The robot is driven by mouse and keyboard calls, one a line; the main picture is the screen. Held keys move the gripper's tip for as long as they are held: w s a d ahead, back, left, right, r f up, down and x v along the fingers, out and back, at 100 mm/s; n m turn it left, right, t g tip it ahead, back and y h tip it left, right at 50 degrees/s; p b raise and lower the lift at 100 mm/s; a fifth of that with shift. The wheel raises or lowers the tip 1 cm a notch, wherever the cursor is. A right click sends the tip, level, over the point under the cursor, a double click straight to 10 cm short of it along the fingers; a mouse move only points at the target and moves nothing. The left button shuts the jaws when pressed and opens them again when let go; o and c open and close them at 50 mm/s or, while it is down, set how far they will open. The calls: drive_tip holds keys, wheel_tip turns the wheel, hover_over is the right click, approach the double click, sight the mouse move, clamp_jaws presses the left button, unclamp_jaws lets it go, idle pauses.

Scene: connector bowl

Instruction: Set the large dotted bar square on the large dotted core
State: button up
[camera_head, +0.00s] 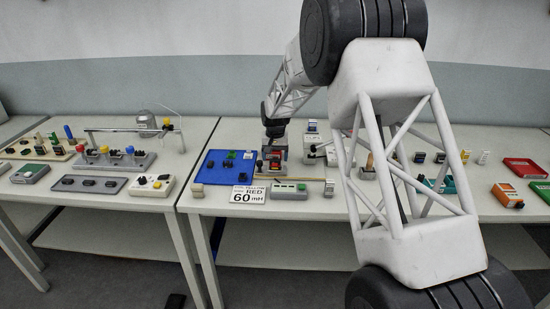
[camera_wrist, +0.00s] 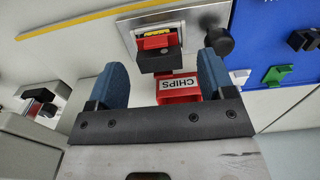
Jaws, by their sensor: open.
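My gripper (camera_wrist: 162,80) is open, with its two blue fingers apart; it also shows in the head view (camera_head: 275,136). A dark block with a red part (camera_wrist: 160,60) lies ahead of and partly between the fingers, in front of a metal-framed unit (camera_wrist: 183,24) with a yellow strip. I see no contact between fingers and block. No dots are readable, so I cannot tell whether this block is the large dotted bar or core. Small dark and green pieces (camera_head: 228,163) sit on the blue mat (camera_head: 214,177); none is clearly dotted.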

drive_tip(key=shift+r, duration=3.55)
drive_tip(key=shift+s+d+r, duration=0.2)
drive_tip(key=shift+s+r, duration=0.05)
drive_tip(key=shift+r, duration=0.15)
drive_tip(key=s+d+r, duration=0.5)
drive_tip(key=s, duration=0.4)
drive_tip(key=s+d+r+t, duration=0.1)
drive_tip(key=s+d+r, duration=0.4)
drive_tip(key=s, duration=0.4)
drive_tip(key=s+d+r, duration=0.5)
drive_tip(key=s+r, duration=0.1)
drive_tip(key=s, duration=0.3)
drive_tip(key=s+d+f, duration=0.1)
drive_tip(key=s+d, duration=0.1)
drive_tip(key=s, duration=0.8)
drive_tip(key=s+d+f+t, duration=0.1)
drive_tip(key=s+d, duration=0.2)
drive_tip(key=s, duration=0.8)
drive_tip(key=s+d+f, duration=0.2)
drive_tip(key=s+d, duration=0.1)
drive_tip(key=s, duration=0.8)
drive_tip(key=shift+d+t, duration=0.25)
drive_tip(key=shift+t, duration=0.05)
